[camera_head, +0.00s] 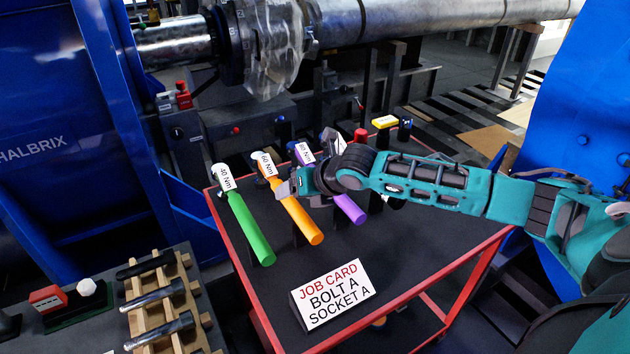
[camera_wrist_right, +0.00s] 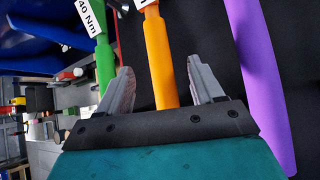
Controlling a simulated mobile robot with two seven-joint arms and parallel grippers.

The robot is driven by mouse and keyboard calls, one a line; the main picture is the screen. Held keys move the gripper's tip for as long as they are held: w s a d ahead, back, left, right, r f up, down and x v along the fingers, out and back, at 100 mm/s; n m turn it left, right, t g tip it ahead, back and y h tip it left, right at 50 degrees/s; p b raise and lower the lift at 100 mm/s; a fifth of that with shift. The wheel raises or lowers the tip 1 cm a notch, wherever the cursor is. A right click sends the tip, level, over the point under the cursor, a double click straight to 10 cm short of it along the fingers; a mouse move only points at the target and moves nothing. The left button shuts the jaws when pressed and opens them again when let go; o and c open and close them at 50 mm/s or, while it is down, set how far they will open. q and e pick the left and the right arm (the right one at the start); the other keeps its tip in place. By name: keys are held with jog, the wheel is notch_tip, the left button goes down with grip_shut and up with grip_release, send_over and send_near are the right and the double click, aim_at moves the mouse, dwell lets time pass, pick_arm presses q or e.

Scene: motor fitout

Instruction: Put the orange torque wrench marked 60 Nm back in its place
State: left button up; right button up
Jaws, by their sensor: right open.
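The orange torque wrench (camera_head: 301,219) lies on the black top of the red-framed cart, its white 60 Nm label (camera_head: 264,164) at the far end. It stands between a green wrench marked 40 Nm (camera_head: 247,225) and a purple wrench (camera_head: 349,208). My right gripper (camera_head: 284,188) is above the orange handle. In the right wrist view its two fingers (camera_wrist_right: 160,90) are apart, on either side of the orange wrench (camera_wrist_right: 158,50), with visible gaps to it. The label is mostly cut off there. My left gripper is not in view.
A job card (camera_head: 332,295) reading "BOLT A SOCKET A" stands at the cart's front. A wooden rack (camera_head: 168,310) with several tools is at lower left. The cart's red rim (camera_head: 235,280) borders it. A yellow-topped item (camera_head: 384,122) stands at the back.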

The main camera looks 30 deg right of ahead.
jog(key=v, duration=0.7)
jog(key=shift+s+r+p, duration=0.25)
jog(key=shift+s+p, duration=0.05)
